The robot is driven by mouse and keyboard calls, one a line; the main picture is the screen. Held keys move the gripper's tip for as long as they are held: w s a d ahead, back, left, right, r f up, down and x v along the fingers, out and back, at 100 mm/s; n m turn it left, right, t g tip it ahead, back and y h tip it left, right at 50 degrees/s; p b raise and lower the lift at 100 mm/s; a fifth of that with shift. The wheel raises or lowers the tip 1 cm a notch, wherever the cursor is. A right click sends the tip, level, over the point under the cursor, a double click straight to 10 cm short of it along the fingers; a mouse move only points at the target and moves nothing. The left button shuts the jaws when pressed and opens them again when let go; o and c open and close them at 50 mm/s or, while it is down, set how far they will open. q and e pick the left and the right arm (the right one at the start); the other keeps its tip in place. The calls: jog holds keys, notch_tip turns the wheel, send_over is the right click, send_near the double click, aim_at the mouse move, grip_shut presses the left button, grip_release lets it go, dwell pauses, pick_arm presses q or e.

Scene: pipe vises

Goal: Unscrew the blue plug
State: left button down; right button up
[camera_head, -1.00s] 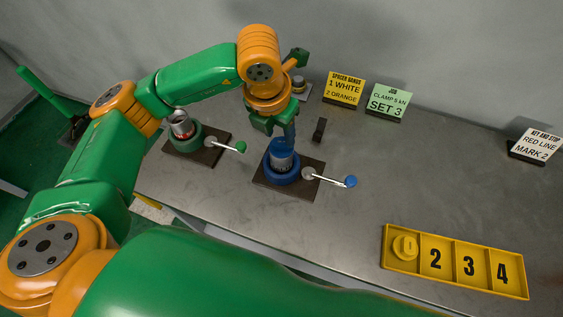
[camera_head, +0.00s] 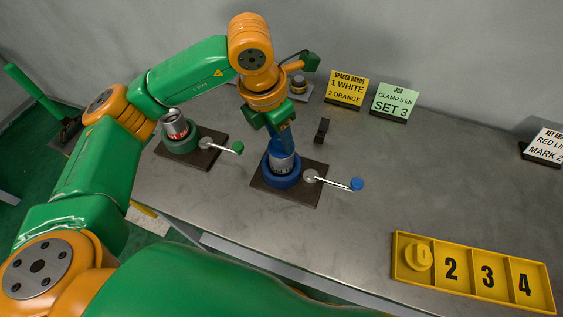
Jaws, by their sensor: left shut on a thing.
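The blue vise (camera_head: 281,178) stands on a dark base and holds an upright grey pipe (camera_head: 280,163). The blue plug (camera_head: 282,144) sits at the top of this pipe, largely covered by my gripper. My left gripper (camera_head: 281,138) reaches down from above and is shut on the blue plug. Its fingertips are small and partly hidden in this view. My right gripper is not in view.
A green vise (camera_head: 180,145) with a pipe stands to the left. Both vises have cranks sticking out rightward. A small dark block (camera_head: 322,130) stands behind. A yellow numbered tray (camera_head: 472,289) lies front right. Signs line the wall. The table's middle right is clear.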

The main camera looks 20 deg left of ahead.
pick_arm(q)
jog(key=shift+m, duration=0.4)
jog(key=shift+a+f+m+b, duration=0.15)
jog(key=shift+m+b, duration=0.25)
jog(key=shift+m, duration=0.4)
jog(key=shift+w+m+g+h, duration=0.1)
jog(key=shift+m+g+h, duration=0.2)
jog(key=shift+m, duration=1.3)
